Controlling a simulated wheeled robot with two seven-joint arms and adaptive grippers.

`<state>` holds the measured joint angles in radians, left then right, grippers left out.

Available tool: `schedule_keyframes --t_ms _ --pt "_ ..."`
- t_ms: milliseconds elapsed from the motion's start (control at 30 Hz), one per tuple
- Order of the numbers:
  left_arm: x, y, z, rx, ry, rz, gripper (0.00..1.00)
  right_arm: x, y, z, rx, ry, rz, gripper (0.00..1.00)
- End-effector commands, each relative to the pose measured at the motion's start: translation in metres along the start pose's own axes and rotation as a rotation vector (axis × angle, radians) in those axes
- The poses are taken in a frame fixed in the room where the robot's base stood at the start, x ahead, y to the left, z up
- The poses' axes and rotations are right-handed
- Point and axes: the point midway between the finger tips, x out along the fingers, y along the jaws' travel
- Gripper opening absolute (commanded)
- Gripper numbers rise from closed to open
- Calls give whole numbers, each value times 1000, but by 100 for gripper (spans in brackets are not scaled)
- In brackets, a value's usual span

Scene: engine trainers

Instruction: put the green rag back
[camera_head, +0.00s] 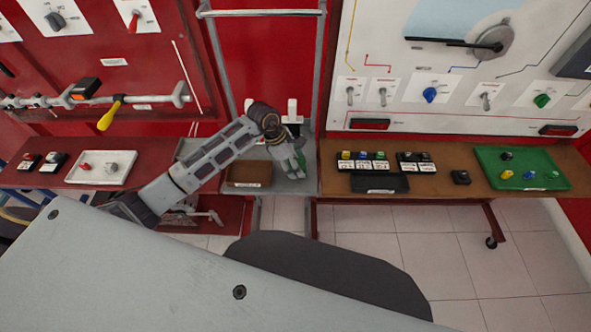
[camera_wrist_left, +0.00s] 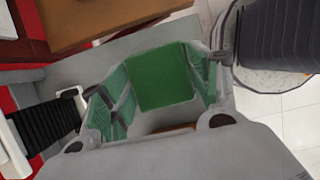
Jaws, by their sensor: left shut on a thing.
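My left gripper (camera_head: 296,158) is over the grey shelf in the middle of the head view. In the left wrist view the green rag (camera_wrist_left: 165,77) lies between the fingers of the left gripper (camera_wrist_left: 162,85), over a grey surface. I cannot tell whether the rag touches that surface. My right gripper is in neither view.
A brown tray (camera_head: 248,173) sits on the grey shelf (camera_head: 298,186) left of the gripper. White upright fittings (camera_head: 292,108) stand behind it. At right, a brown bench (camera_head: 445,184) holds a black tray (camera_head: 380,184) and a green tray (camera_head: 488,163). A white tray (camera_head: 101,176) is at left.

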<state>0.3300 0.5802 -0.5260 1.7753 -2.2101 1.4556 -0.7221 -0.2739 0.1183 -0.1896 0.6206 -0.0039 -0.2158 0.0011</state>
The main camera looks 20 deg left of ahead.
Motion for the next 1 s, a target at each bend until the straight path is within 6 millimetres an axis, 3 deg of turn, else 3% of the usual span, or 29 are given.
schedule_keyframes --t_ms 400,633,933,967,1000 --pt "32 0 -13 -2 0 0 40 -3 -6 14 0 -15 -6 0" --pt "34 0 -14 0 0 0 40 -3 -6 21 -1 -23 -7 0" --pt "37 0 -16 0 1 0 40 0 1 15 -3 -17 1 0" --pt "37 0 -16 0 1 0 64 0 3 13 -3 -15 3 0" --pt "37 0 -16 0 1 0 70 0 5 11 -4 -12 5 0"
